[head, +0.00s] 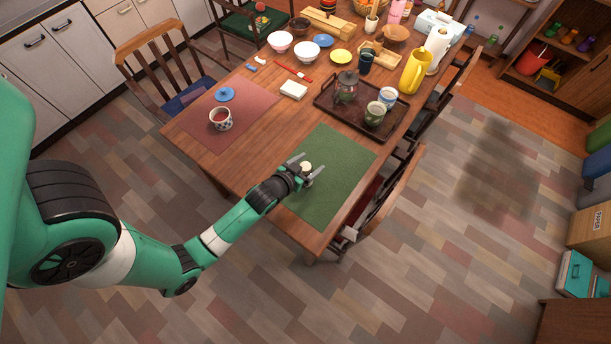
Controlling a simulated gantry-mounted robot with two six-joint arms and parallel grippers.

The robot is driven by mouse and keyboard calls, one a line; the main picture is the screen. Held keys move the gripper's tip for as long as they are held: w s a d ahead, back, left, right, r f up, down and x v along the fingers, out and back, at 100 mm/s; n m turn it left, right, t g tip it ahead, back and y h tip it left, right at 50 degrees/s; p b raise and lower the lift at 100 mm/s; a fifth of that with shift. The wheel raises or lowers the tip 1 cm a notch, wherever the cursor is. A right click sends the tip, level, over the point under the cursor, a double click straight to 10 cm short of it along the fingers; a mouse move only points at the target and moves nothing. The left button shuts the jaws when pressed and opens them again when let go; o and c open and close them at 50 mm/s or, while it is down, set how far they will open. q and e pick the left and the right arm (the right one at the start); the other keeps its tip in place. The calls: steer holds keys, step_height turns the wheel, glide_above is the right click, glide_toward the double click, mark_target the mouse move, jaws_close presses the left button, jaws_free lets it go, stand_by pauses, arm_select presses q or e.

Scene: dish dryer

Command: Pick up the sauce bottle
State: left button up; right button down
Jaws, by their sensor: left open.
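My left gripper (302,168) is over the green placemat (335,186) at the near side of the wooden table, with its two fingers spread apart. A small cream, rounded thing (305,167) shows between the fingers. It may be the top of the sauce bottle, but its body is hidden or too small to tell. I cannot tell whether the fingers touch it. My right gripper is not in view.
A dark tray (328,104) with a glass pot (346,86) and mugs lies behind the placemat. A checkered cup (220,118) stands on the red placemat (255,104) to the left. A yellow pitcher (414,74) stands farther back. Chairs line the table's sides.

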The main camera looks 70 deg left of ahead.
arm_select(q)
steer(key=shift+w+a+f, duration=0.25)
steer(key=shift+w, duration=0.1)
jaws_close()
steer(key=shift+r, duration=0.15)
stand_by(0.3)
steer(key=s+d+r+p, duration=0.7)
steer(key=d+r, duration=0.4)
steer(key=r, duration=0.2)
steer(key=shift+s+d+p, duration=0.3)
steer(key=shift+s+d, duration=0.05)
steer(key=shift+s, duration=0.05)
stand_by(0.4)
